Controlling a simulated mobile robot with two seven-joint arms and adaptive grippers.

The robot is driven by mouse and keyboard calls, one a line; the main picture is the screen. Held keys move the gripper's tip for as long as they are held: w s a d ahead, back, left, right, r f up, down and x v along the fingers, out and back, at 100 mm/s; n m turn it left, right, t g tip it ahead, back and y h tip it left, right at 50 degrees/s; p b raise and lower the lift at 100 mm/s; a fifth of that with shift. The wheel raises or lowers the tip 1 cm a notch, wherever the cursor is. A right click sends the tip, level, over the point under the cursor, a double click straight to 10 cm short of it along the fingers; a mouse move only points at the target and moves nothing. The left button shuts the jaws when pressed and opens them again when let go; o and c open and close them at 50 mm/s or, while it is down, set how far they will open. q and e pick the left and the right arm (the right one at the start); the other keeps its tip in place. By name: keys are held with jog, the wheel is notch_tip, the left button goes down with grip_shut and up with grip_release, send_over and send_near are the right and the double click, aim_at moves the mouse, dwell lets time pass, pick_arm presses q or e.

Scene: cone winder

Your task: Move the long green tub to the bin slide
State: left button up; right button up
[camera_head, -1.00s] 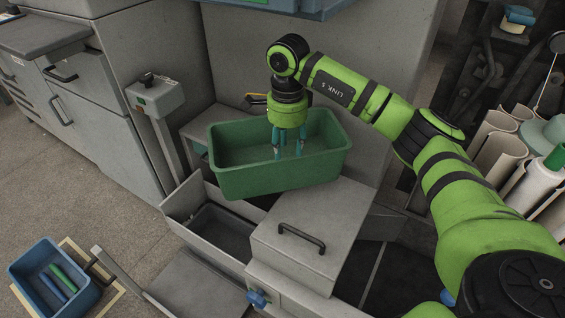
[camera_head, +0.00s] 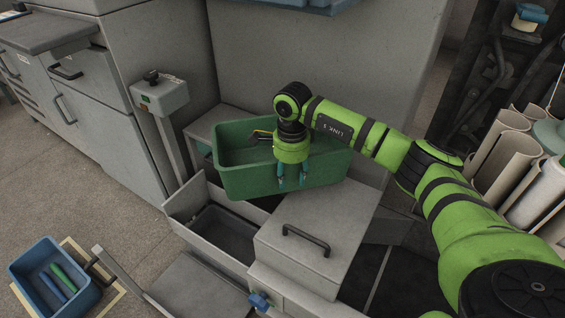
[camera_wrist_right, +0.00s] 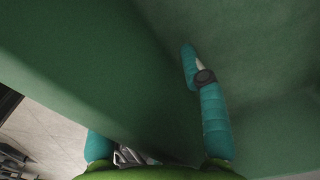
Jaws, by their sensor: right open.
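The long green tub (camera_head: 240,182) sits on a grey ledge behind the open grey trough, roughly level. My right gripper (camera_head: 292,183) points down at the tub's near long wall, its fingers apart. In the right wrist view the tub wall (camera_wrist_right: 110,75) runs between the fingers (camera_wrist_right: 157,135), one outside and one inside; contact cannot be told. A grey sloping panel (camera_head: 195,285) at the bottom may be the bin slide; I cannot tell for sure. My left gripper is out of view.
A grey box with a black handle (camera_head: 305,240) stands in front of the tub, beside the open trough (camera_head: 225,232). A post with a control box (camera_head: 160,97) stands left. A blue bin (camera_head: 50,298) with green and blue pieces is at the lower left. Tall rolls (camera_head: 515,160) stand right.

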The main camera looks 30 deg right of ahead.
grip_shut()
jog(key=shift+a+r, duration=0.1)
